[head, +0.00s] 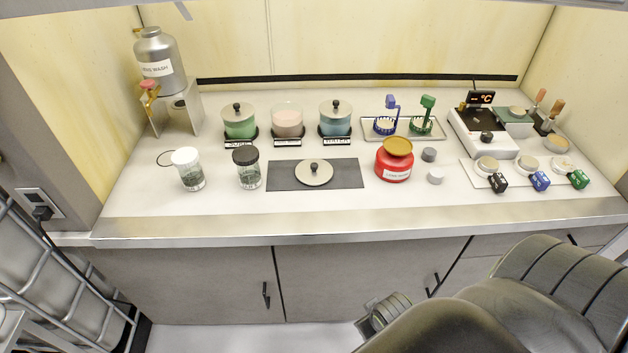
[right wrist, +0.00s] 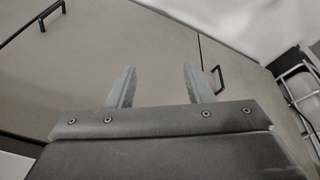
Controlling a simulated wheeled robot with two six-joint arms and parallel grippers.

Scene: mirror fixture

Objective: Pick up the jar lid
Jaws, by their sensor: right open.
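A round pale lid (head: 314,174) with a black knob lies on a dark grey mat (head: 345,181) at the front middle of the counter in the head view. Two glass jars stand to its left: one with a white lid (head: 185,156), one with a black lid (head: 245,155). My right gripper (right wrist: 155,75) is open and empty in the right wrist view, with cabinet doors beyond it. It is below the counter and apart from the lid. My left gripper is in neither view.
Behind the mat stand a green pot (head: 239,128), a pink pot (head: 287,129) and a blue pot (head: 335,126). A red container (head: 394,170) is right of the mat. A metal bottle (head: 158,62) stands at the back left. The counter's front edge (head: 350,220) is clear.

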